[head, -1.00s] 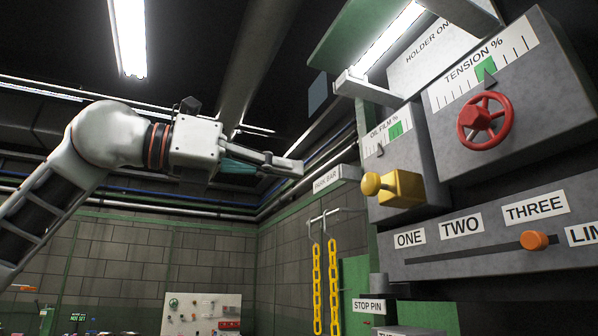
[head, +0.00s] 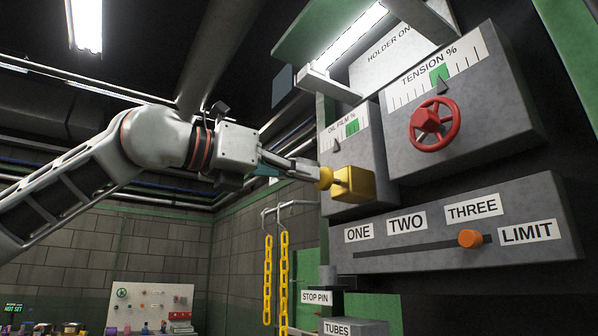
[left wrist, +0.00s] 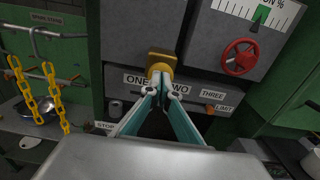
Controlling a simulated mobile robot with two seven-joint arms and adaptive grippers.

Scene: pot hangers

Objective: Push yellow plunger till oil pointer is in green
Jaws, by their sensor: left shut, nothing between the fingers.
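The yellow plunger (head: 326,179) has a round knob sticking out of a yellow block (head: 356,184) on the grey oil film box. The oil film gauge (head: 343,136) above it has a green band (head: 351,127). Its dark pointer (head: 337,147) stands left of the green. My left gripper (head: 314,173) is shut and empty, its fingertips at the knob's face. They seem to touch it, but contact is not certain. In the left wrist view the closed fingertips (left wrist: 160,91) lie just in front of the plunger (left wrist: 160,70). My right gripper is not in view.
The tension box (head: 480,110) with a red handwheel (head: 435,125) is to the right. Below is a slider panel (head: 460,245) with an orange knob (head: 470,239). Yellow chains (head: 284,275) hang from a rack at lower left.

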